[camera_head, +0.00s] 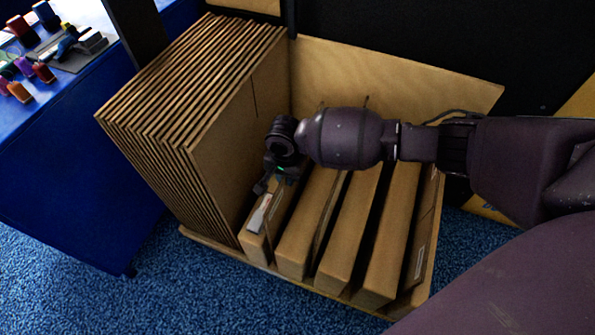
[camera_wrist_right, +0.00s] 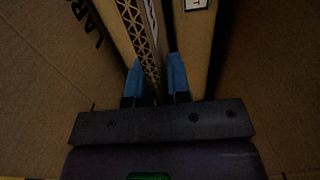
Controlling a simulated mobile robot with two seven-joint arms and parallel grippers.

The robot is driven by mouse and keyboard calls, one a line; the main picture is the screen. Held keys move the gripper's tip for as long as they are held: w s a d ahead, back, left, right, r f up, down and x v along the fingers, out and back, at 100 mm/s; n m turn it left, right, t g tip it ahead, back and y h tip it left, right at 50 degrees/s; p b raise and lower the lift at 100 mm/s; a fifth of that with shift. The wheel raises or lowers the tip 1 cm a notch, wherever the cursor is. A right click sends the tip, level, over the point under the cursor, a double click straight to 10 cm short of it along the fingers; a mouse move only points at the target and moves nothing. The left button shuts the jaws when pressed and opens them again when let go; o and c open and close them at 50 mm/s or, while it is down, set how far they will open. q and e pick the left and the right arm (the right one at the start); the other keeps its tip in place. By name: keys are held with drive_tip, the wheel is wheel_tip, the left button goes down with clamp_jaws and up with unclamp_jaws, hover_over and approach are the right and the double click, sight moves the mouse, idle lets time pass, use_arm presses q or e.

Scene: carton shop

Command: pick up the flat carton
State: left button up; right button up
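Flat brown cartons stand on edge in a tight stack (camera_head: 190,95) at the left of a wooden rack (camera_head: 395,70). My right gripper (camera_head: 272,180) reaches down from the right, just right of that stack, over the leftmost of several thicker cardboard pieces (camera_head: 298,255). In the wrist view, the blue fingers of my right gripper (camera_wrist_right: 155,82) are apart. The corrugated edge of a flat carton (camera_wrist_right: 140,40) runs between them, nearer the left finger. A dark gap shows on the right finger's side. Finger contact is hard to judge in the dim light. My left gripper is not in view.
A blue-covered table (camera_head: 75,125) with spools (camera_head: 22,28) stands at the left. Cardboard faces rise close on both sides of the gripper; the left one bears black letters (camera_wrist_right: 92,28). Blue carpet (camera_head: 150,290) lies free in front of the rack.

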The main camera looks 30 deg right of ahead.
clamp_jaws()
